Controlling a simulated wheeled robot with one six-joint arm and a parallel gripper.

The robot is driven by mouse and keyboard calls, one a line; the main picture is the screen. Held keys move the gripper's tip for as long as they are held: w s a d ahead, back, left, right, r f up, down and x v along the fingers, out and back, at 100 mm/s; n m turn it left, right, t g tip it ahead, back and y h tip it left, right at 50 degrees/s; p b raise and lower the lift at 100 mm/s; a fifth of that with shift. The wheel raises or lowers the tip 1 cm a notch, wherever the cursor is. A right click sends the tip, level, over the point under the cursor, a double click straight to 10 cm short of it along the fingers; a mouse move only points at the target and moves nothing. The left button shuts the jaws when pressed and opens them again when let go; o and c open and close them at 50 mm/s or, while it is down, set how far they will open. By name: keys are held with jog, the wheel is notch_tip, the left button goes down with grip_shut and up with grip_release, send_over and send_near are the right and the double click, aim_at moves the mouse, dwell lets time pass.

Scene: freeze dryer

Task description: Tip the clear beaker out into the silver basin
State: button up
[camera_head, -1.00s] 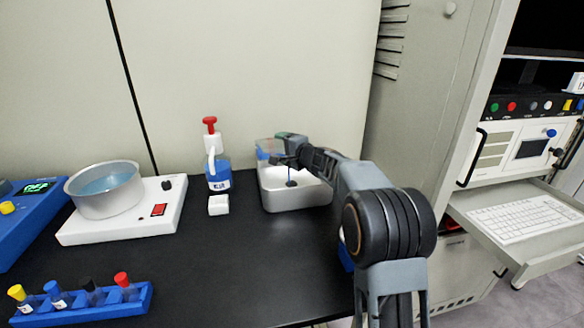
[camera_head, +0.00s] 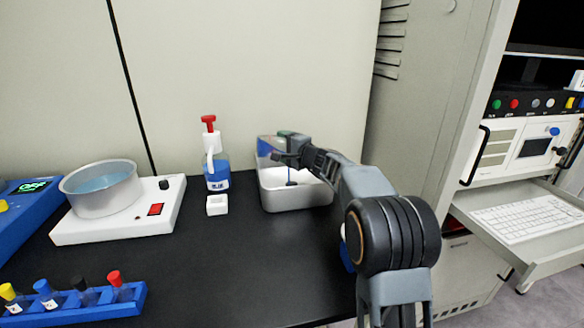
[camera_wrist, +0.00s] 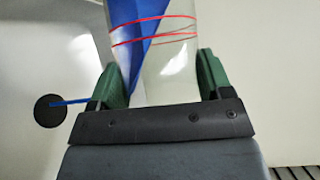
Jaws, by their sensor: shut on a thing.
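The clear beaker (camera_head: 265,147) is held above the back left part of the silver basin (camera_head: 296,197). The basin is a pale rectangular tub near the wall. In the wrist view the beaker (camera_wrist: 178,75) has red lines around it, and blue liquid shows as a slanted wedge inside it, so it looks tilted. My gripper (camera_head: 283,146) is shut on the beaker, with green fingers on both sides in the wrist view (camera_wrist: 165,72). A thin blue rod with a dark round end (camera_wrist: 50,110) shows beside the gripper. The beaker's mouth is not clearly visible.
A round metal pot (camera_head: 101,190) with blue liquid sits on a white hot plate (camera_head: 120,225) at left. A blue bottle with a red top (camera_head: 217,170) and a small white box (camera_head: 217,205) stand left of the basin. A blue vial rack (camera_head: 75,307) is at the front left.

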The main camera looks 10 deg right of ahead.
jog(key=shift+d+m+t+b, duration=0.15)
jog(key=shift+m+t+b, duration=0.2)
jog(key=shift+b, duration=0.7)
